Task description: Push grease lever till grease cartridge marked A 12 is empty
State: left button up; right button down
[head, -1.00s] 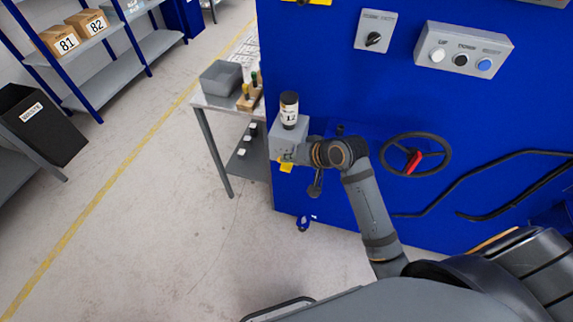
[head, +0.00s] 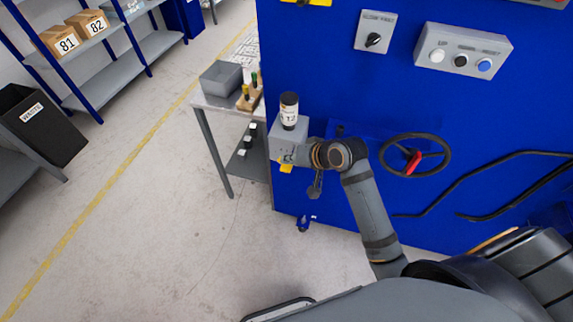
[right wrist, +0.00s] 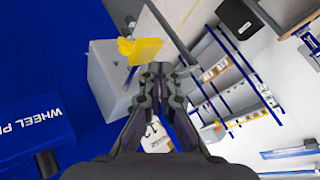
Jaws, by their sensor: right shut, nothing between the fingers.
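The grease cartridge (head: 289,111), dark with a white label, stands upright on a grey box (head: 275,140) on the blue machine's side. Its label is too small to read surely. A yellow lever part (head: 286,168) shows below the box, and in the right wrist view (right wrist: 142,50) beside the grey box (right wrist: 108,78). My right gripper (right wrist: 160,72) is shut and empty, its fingertips close to the yellow part; I cannot tell whether they touch. In the head view the wrist partly hides this area. A white labelled thing (right wrist: 155,138) shows behind the fingers. My left gripper is not in view.
A handwheel (head: 415,154) and a button box (head: 463,50) are on the blue machine to the right. A small table (head: 206,101) with a grey bin (head: 221,78) stands left of the grey box. The floor at left is clear.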

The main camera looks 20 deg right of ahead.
aim_at(288, 167)
jog(key=shift+f, duration=0.25)
jog(key=shift+f+b, duration=0.5)
jog(key=shift+f, duration=0.85)
dwell(1.1)
jog(key=shift+r, duration=0.15)
dwell(0.4)
jog(key=shift+r+p, duration=1.65)
jog(key=shift+p, duration=0.8)
notch_tip(288, 167, up, 5)
jog(key=p, duration=0.6)
jog(key=shift+r, duration=0.1)
